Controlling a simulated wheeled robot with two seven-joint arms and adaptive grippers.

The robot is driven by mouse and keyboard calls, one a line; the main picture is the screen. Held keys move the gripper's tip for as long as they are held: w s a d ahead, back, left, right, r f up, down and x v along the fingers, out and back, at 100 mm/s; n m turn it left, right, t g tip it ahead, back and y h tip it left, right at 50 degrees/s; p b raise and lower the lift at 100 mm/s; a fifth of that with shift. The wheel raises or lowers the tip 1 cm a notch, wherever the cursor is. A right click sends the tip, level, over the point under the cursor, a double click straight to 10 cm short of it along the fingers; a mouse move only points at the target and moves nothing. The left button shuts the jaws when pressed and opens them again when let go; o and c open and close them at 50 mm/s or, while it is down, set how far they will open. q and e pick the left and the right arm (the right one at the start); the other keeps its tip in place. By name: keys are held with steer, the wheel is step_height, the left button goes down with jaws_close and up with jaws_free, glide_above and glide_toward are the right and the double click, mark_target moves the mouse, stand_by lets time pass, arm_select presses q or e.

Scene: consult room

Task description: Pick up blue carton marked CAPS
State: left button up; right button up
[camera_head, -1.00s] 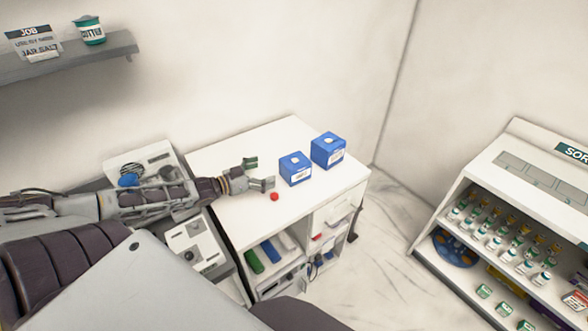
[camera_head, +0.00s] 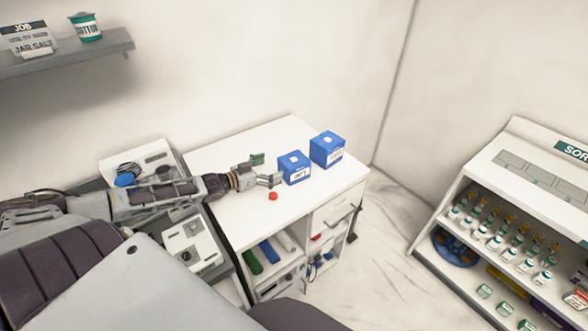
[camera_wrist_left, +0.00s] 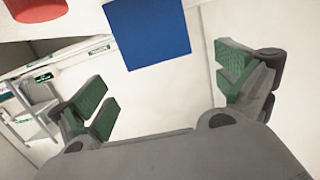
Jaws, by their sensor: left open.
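Two blue cartons stand upright on the white cabinet; their labels are too small for me to read surely, so I cannot tell which says CAPS. The nearer blue carton (camera_head: 293,167) is just beyond my left gripper (camera_head: 267,170). The farther blue carton (camera_head: 326,149) stands behind it to the right. The left gripper is open and empty, its fingers pointing at the nearer carton. In the left wrist view, a blue carton (camera_wrist_left: 148,33) shows at the top, between and beyond the open fingers (camera_wrist_left: 168,88). My right gripper is not in view.
A small red round object (camera_head: 273,196) lies on the white cabinet top (camera_head: 235,142) near the left gripper; a red object (camera_wrist_left: 36,8) also shows in the wrist view. Grey-white devices (camera_head: 192,243) sit left of the cabinet. A shelf unit with bottles (camera_head: 500,235) stands right.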

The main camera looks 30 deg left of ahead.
mark_target(290, 161)
arm_select(q)
steer(key=shift+b+x, duration=0.55)
steer(key=shift+x, duration=1.95)
steer(key=shift+w+d, duration=0.15)
steer(key=shift+x, duration=1.25)
steer(key=shift+d+x, duration=0.2)
steer(key=shift+x, duration=0.95)
steer(key=shift+r, duration=0.15)
steer(key=c, duration=1.1)
